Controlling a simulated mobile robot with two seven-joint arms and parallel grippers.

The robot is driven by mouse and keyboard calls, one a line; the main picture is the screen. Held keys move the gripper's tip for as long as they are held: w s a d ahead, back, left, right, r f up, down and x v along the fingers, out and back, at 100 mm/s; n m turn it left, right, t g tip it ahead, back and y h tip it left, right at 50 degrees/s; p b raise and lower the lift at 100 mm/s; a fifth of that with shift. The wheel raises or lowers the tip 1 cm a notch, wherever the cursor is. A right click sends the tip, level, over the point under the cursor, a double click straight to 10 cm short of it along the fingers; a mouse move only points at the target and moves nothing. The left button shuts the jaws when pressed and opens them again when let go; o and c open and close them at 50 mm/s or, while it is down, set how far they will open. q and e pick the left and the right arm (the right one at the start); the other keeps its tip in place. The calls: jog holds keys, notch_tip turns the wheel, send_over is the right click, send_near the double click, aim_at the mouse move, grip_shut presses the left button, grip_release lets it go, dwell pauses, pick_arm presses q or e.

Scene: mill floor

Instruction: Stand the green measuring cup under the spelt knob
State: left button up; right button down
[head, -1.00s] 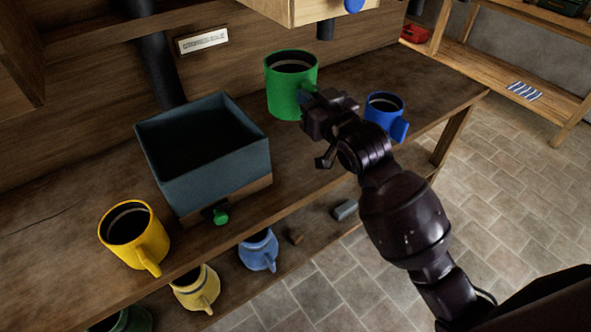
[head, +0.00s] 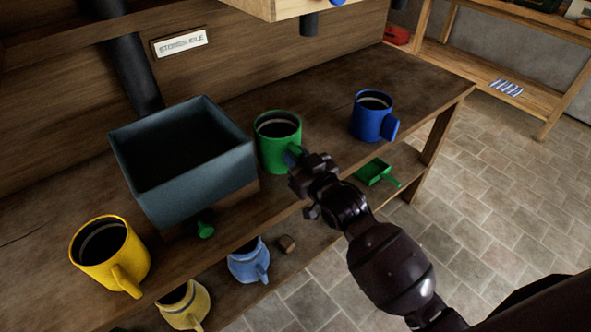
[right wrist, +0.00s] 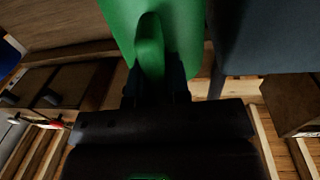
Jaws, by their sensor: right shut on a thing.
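The green measuring cup (head: 268,155) is upright over the bench, right beside the dark grey bin. My right gripper (head: 299,167) is shut on its handle, on the cup's right-hand side. The right wrist view shows the green handle (right wrist: 150,48) between the fingers, with the cup wall behind. I cannot tell whether the cup's base touches the bench. No knob is readably marked spelt: a green knob (head: 205,230) is low on the bin's front, and a blue knob (head: 338,2) is cut off at the top. My left gripper is out of view.
The dark grey bin (head: 190,183) stands close left of the cup. A yellow cup (head: 100,260) is at front left, a blue cup (head: 368,122) to the right. A shelf below holds more cups and a green scoop (head: 372,171). Bench (head: 425,85) is clear at back right.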

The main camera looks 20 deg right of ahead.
jog(key=shift+f, duration=1.9)
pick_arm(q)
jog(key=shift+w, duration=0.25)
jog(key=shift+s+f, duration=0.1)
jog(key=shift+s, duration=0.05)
pick_arm(e)
jog(key=shift+f, duration=0.15)
jog(key=c, duration=1.1)
grip_release()
pick_arm(q)
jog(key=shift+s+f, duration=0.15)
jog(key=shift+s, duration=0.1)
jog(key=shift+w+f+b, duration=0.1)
jog(key=shift+b, duration=0.2)
pick_arm(e)
jog(key=shift+f, duration=0.1)
